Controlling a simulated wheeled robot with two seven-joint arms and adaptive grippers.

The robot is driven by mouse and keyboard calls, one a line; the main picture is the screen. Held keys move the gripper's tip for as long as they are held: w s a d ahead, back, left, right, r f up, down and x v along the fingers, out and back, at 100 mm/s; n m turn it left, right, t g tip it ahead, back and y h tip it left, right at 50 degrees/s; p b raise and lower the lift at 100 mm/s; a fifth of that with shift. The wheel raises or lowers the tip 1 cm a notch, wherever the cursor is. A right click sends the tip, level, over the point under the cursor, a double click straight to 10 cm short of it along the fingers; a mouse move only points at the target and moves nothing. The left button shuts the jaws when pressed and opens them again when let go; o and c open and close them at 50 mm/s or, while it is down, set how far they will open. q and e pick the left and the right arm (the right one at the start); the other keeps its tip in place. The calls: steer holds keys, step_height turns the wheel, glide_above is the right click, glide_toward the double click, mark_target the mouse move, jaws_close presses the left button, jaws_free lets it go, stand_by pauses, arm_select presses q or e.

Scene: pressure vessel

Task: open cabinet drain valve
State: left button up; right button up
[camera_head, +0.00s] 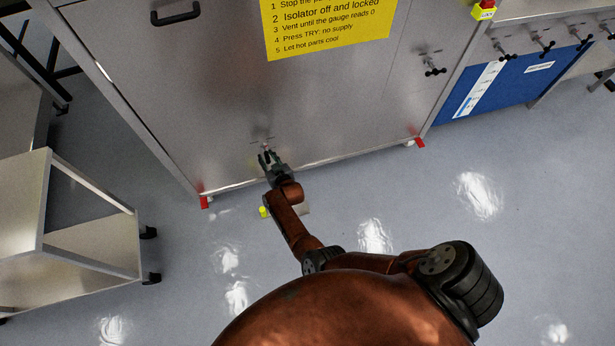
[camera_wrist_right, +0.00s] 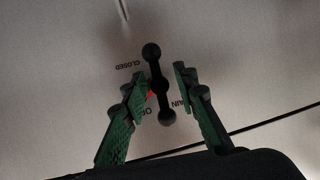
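The drain valve handle (camera_wrist_right: 157,84) is a black bar with ball ends, low on the steel cabinet front (camera_head: 215,95). In the wrist view it stands nearly upright, slightly tilted, with upside-down lettering around it. "CLOSED" reads at its upper left; other words are partly hidden by the fingers. A small red mark shows beside its middle. My right gripper (camera_head: 266,158) reaches the cabinet's lower front. Its green fingers (camera_wrist_right: 162,80) are open, one on each side of the bar, with visible gaps; contact cannot be told. My left gripper is not in view.
A yellow instruction sign (camera_head: 325,22) is on the cabinet front. Another black valve handle (camera_head: 433,68) sits farther right. A metal cart (camera_head: 90,250) stands at left. A small yellow object (camera_head: 263,212) is near the floor beside my right arm. Floor at right is clear.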

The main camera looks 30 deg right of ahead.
steer(key=shift+d, duration=0.1)
